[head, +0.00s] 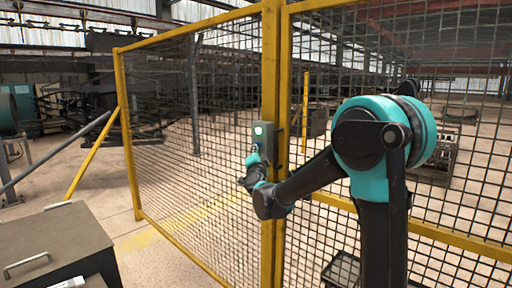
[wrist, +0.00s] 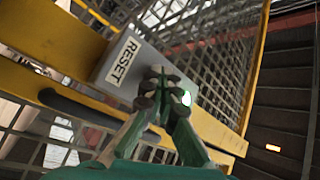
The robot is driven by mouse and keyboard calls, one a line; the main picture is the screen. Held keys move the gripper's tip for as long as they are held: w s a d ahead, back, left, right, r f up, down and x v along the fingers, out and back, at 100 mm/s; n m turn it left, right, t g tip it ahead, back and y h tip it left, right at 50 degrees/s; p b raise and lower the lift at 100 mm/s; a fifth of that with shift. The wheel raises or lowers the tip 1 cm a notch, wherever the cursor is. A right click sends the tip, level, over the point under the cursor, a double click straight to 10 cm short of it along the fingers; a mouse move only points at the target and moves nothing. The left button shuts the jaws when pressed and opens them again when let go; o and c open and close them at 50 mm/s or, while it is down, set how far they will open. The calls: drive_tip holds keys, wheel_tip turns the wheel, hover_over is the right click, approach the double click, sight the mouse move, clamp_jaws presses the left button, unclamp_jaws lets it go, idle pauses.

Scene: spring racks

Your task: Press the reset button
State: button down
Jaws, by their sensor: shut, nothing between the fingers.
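The reset box (head: 269,132) is a small grey box on the yellow fence post in the head view. Its face carries a lit, pale green button (head: 259,130). My gripper (head: 254,150) is shut and empty, at the lower part of the box face. In the wrist view my gripper (wrist: 162,88) covers part of the box and button. I cannot tell whether the fingertips touch the button.
The yellow post (head: 270,60) and wire mesh fence (head: 170,130) stand close around the box. A dark handle-like bar (wrist: 85,110) runs below the box in the wrist view. A grey cabinet (head: 50,240) stands at the lower left. Open floor lies left of the fence.

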drive_tip(key=shift+a, duration=0.1)
drive_tip(key=s+a, duration=0.3)
drive_tip(key=s, duration=0.1)
drive_tip(key=shift+s+a, duration=0.3)
drive_tip(key=shift+s, duration=0.1)
idle(0.6)
drive_tip(key=s+d+f+n+g+h, duration=0.1)
drive_tip(key=s+d+f+n+g, duration=0.4)
drive_tip(key=s+d+f, duration=1)
drive_tip(key=s+d+f+n+g+h, duration=0.1)
drive_tip(key=s+d+f+n+g, duration=0.4)
drive_tip(key=s+d+f+g, duration=0.6)
drive_tip(key=s+d+f, duration=0.3)
drive_tip(key=s+f, duration=0.6)
drive_tip(key=shift+d+f, duration=0.15)
drive_tip(key=shift+d, duration=0.25)
drive_tip(key=shift+s, duration=0.1)
